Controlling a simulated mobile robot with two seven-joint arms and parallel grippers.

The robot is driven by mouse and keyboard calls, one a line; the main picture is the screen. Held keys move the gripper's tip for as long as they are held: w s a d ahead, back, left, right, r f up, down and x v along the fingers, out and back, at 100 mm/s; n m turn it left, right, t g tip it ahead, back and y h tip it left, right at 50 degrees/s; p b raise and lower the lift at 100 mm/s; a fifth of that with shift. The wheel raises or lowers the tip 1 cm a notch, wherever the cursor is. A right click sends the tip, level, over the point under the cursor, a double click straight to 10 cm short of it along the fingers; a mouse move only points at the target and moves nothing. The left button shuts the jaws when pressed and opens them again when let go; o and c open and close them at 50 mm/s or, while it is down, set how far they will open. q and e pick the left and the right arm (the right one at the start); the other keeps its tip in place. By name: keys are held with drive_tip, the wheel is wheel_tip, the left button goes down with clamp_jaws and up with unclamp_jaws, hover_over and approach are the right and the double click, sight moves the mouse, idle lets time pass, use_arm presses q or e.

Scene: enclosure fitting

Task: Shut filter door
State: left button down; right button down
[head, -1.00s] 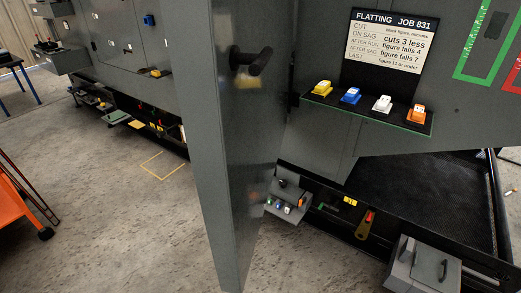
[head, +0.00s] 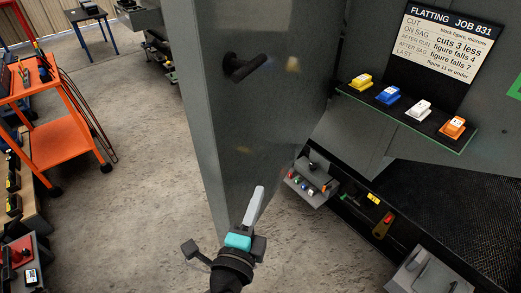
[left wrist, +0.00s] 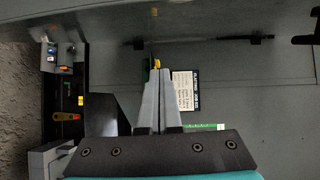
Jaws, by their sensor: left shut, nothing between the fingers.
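The grey filter door (head: 245,110) stands open in the head view, its edge towards me and a dark handle (head: 243,66) on its face. My left gripper (head: 257,203) is shut and empty, low in front of the door's lower part. I cannot tell whether it touches the door. In the left wrist view its closed fingers (left wrist: 159,95) point at the grey enclosure, and a grey panel that seems to be the door (left wrist: 215,20) runs along the top. My right gripper is not in view.
A shelf (head: 405,118) with yellow, blue, white and orange blocks sits under the job sign (head: 440,45). A grey box with small knobs (head: 312,185) is low beyond the door. An orange cart (head: 60,140) stands at left. The floor between is clear.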

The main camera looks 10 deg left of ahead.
sight(253, 153)
use_arm(q)
drive_tip(key=w+a+p, duration=0.1)
drive_tip(key=w, duration=0.2)
drive_tip(key=w+a+r+p, duration=0.1)
drive_tip(key=w, duration=0.3)
drive_tip(key=w+a+r+p, duration=0.1)
drive_tip(key=w, duration=0.3)
drive_tip(key=shift+a, duration=0.2)
drive_tip(key=shift+a+f, duration=0.1)
